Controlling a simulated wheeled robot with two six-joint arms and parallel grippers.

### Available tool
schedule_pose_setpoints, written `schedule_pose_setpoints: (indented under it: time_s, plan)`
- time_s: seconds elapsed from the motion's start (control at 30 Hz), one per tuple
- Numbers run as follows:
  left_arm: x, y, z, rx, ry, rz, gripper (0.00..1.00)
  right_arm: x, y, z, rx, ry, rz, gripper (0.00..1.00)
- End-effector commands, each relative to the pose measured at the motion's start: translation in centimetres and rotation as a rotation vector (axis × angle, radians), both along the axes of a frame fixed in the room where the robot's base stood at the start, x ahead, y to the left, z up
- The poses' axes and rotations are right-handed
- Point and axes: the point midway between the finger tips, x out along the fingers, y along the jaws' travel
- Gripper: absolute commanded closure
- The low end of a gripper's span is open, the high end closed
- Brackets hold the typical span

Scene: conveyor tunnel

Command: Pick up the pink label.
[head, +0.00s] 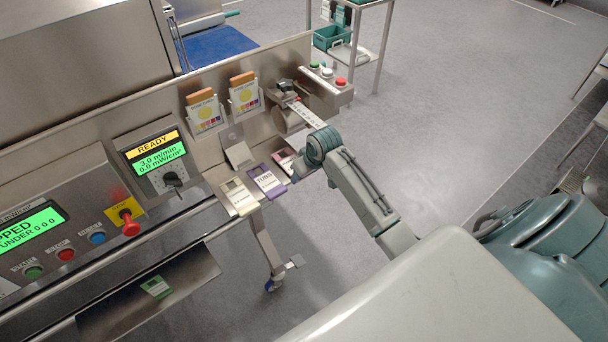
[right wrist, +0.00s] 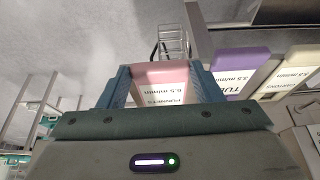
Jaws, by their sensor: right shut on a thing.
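The pink label (right wrist: 165,84) is a small card with a pink top edge and a white face reading 6.5 m/min in the right wrist view. My right gripper (right wrist: 165,80) has its two blue fingers on either side of the label and is shut on it. In the head view the pink label (head: 283,161) shows at the right end of the row of labels, partly hidden by my right wrist and gripper (head: 297,168). My left gripper is not in either view.
A purple label (head: 266,181) and a cream label (head: 240,197) stand to the left on the panel ledge. Above are two card holders (head: 205,113) and a printer with a paper strip (head: 305,114). A green label (head: 156,287) lies on a lower shelf. Open floor lies to the right.

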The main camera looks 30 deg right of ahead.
Motion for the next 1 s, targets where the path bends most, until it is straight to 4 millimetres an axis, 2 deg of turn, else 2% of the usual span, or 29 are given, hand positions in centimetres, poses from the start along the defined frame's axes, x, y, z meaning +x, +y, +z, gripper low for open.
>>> schedule_pose_setpoints:
  time_s: [0.17, 0.6, 0.7, 0.83, 1.0]
  plan:
    - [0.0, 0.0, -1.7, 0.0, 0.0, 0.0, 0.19, -0.1, 0.0, 2.3, -0.001, -0.005, 0.001, 0.62]
    - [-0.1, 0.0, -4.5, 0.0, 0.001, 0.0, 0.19, -10.9, 2.3, 3.0, -0.002, 0.0, 0.003, 0.62]
    - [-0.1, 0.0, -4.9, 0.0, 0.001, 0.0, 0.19, -12.8, 2.8, 3.3, -0.001, -0.001, 0.003, 0.62]
    - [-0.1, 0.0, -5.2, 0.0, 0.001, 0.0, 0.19, -14.6, 3.2, 3.6, -0.001, -0.001, 0.001, 0.62]
    - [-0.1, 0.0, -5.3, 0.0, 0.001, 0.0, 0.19, -15.5, 3.4, 3.8, 0.0, -0.001, 0.0, 0.62]
